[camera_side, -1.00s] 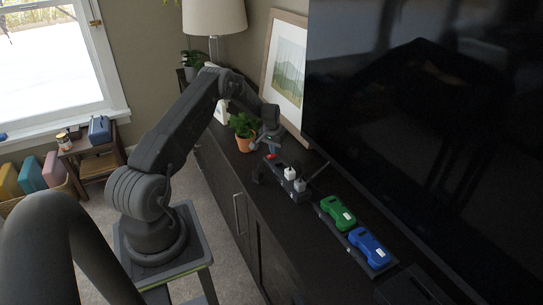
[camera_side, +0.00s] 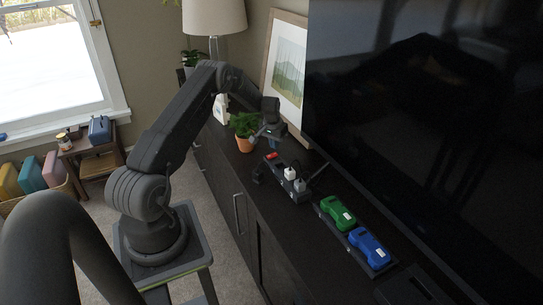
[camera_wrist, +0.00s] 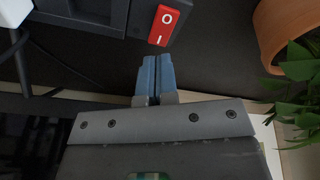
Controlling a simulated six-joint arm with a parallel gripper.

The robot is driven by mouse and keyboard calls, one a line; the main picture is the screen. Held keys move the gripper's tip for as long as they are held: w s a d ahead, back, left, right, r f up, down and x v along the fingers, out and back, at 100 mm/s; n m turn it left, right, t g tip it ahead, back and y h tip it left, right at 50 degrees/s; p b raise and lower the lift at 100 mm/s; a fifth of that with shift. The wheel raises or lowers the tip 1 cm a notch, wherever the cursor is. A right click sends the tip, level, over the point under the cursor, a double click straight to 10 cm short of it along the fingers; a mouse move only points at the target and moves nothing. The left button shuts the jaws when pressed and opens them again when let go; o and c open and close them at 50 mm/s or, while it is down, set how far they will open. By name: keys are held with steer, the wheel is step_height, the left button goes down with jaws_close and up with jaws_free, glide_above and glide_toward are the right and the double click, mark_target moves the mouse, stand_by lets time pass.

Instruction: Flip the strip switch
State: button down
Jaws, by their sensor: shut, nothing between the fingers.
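The dark power strip (camera_side: 300,186) lies on the black cabinet top, with white plugs in it. Its red rocker switch (camera_side: 271,156) is at the end nearest the plant. In the wrist view the red switch (camera_wrist: 164,25), marked O and I, shows at the top. I cannot tell which side is pressed. My gripper (camera_wrist: 155,58) is shut and empty. Its blue fingertips appear just below the I end of the switch in that view, apart from it. In the side view my gripper (camera_side: 257,142) is above the cabinet, between the plant and the switch end.
A potted plant (camera_side: 244,131) stands close beside my gripper; its terracotta pot (camera_wrist: 294,28) is at right in the wrist view. Green (camera_side: 337,213) and blue (camera_side: 369,248) devices sit in a dark holder further along. A large TV (camera_side: 430,130) stands behind the strip.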

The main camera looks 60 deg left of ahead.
mark_target(275, 154)
steer(key=shift+r, duration=1.9)
steer(key=s+d+r+m+t, duration=0.2)
steer(key=d+r+m, duration=0.1)
steer(key=d+r, duration=2)
steer(key=s+d+r+m+t, duration=0.1)
steer(key=s+d+r, duration=0.1)
steer(key=s+d, duration=0.7)
steer(key=s+d+r+m+t, duration=0.1)
steer(key=s+d+r+m, duration=0.1)
steer(key=s+d, duration=0.7)
steer(key=s+r, duration=0.1)
steer(key=s, duration=0.5)
steer(key=shift+r+h, duration=0.35)
steer(key=shift+h, duration=0.05)
